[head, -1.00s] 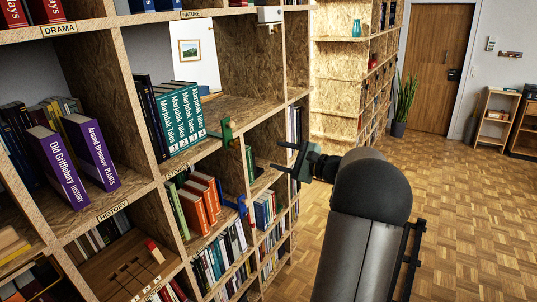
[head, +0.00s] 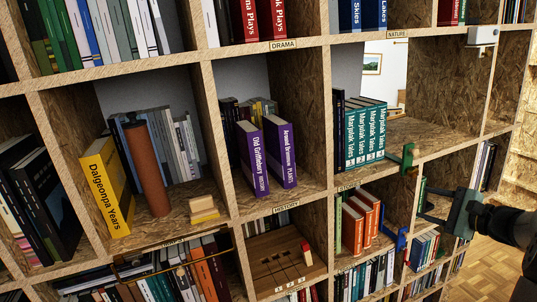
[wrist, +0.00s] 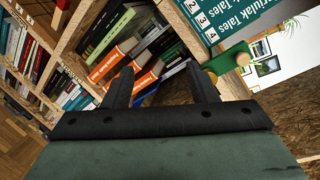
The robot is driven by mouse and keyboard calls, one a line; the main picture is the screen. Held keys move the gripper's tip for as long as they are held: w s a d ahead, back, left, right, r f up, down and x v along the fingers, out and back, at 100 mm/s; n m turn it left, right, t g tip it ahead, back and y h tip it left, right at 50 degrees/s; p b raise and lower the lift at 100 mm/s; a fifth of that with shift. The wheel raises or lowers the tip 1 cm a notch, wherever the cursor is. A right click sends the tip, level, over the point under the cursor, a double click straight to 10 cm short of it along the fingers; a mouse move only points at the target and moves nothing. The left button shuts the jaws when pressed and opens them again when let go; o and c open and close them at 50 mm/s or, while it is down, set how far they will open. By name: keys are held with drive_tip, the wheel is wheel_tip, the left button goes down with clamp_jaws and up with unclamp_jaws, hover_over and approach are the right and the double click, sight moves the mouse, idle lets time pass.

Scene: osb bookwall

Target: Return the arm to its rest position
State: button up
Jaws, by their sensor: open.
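My gripper (head: 432,212) is at the right of the head view, in front of the bookwall (head: 300,205). It is open, and nothing shows between its fingers. In the wrist view its two dark fingers (wrist: 160,88) stand apart, pointing at the shelf with the orange books. My arm runs out of the head view at the right edge.
A green bracket (head: 407,158) and a blue bracket (head: 401,238) stick out from the shelf edges near my gripper. Teal Marjulak Tales books (head: 366,132) and orange books (head: 360,222) stand close by. Open parquet floor (head: 487,258) shows at the lower right.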

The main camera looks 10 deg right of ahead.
drive_tip(key=s+a+f+n+g+p, duration=0.1)
drive_tip(key=s+a+n+g+p, duration=0.15)
drive_tip(key=a, duration=0.65)
drive_tip(key=s+a+f+n+g+y+p, duration=0.1)
drive_tip(key=a+n+g, duration=0.25)
drive_tip(key=a, duration=0.55)
drive_tip(key=s+a+f+n+g+p, duration=0.1)
drive_tip(key=a+n+g, duration=0.15)
drive_tip(key=a, duration=0.55)
drive_tip(key=s+a+f+n+g+h+p, duration=0.1)
drive_tip(key=s+a+n, duration=0.4)
drive_tip(key=s, duration=0.5)
drive_tip(key=s+a+f+n+g+h+p, duration=0.1)
drive_tip(key=s+a+n+g+h+p, duration=0.3)
drive_tip(key=s, duration=0.6)
drive_tip(key=shift+s+a+f+n+g+h+p, duration=0.15)
drive_tip(key=shift+s+a+n+g+h+p, duration=0.25)
drive_tip(key=shift+n+h+p, duration=0.65)
